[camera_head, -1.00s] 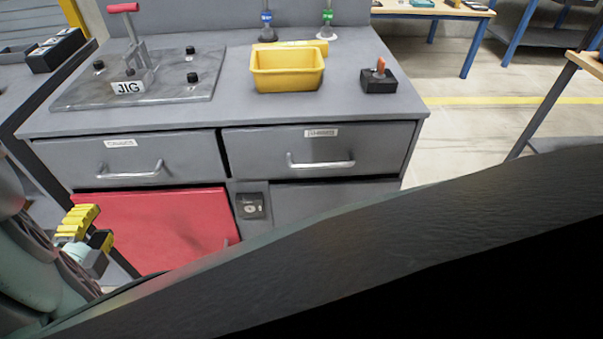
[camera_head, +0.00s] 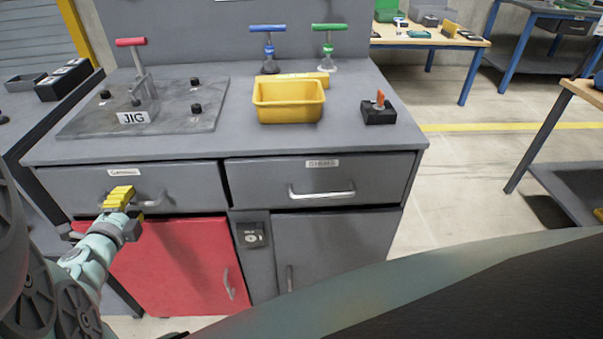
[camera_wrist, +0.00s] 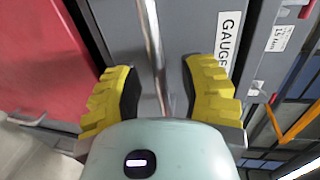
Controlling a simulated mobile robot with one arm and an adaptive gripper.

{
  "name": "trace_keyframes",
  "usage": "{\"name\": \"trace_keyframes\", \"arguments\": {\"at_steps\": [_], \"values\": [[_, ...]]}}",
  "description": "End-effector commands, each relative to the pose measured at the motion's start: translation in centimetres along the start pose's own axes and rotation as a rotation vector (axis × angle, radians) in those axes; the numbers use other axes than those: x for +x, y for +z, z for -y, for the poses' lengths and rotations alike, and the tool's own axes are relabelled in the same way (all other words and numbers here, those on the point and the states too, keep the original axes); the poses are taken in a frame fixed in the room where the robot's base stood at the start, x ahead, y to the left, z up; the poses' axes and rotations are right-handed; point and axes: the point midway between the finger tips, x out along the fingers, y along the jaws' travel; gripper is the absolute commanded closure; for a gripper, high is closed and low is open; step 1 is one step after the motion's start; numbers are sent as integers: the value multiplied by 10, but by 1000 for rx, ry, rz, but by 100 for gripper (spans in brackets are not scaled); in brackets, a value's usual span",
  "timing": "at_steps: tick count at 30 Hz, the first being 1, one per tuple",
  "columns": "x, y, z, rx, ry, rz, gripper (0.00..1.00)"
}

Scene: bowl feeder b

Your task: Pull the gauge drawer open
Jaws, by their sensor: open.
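The gauge drawer (camera_head: 85,187) is the grey left drawer under the worktop, and it looks closed. Its white label (camera_head: 123,172) reads "GAUGE" in part in the wrist view (camera_wrist: 229,42). My gripper (camera_head: 120,196) is in front of the drawer's bar handle (camera_head: 152,201) and hides its left part. In the wrist view my gripper (camera_wrist: 160,88) has its yellow fingers apart, with the metal handle (camera_wrist: 154,45) running between them. A gap shows between the handle and each finger.
A red cabinet door (camera_head: 175,265) is below the drawer. The shims drawer (camera_head: 255,188) is to the right. On the worktop are a jig plate (camera_head: 75,125), a yellow bin (camera_head: 289,105) and a black switch box (camera_head: 379,113). Open floor lies to the right.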

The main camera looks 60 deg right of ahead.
Motion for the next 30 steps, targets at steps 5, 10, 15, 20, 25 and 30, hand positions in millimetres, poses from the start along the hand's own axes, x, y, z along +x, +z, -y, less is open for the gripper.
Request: {"name": "trace_keyframes", "arguments": {"at_steps": [5,10,15,20,25,30], "values": [[8,-3,1,3,-1,-7,59],[8,-3,1,3,-1,-7,59],[8,-2,1,2,-1,-6,63],[8,-2,1,2,-1,-6,79],[8,-2,1,2,-1,-5,97],[7,-2,1,2,-1,-4,100]]}}
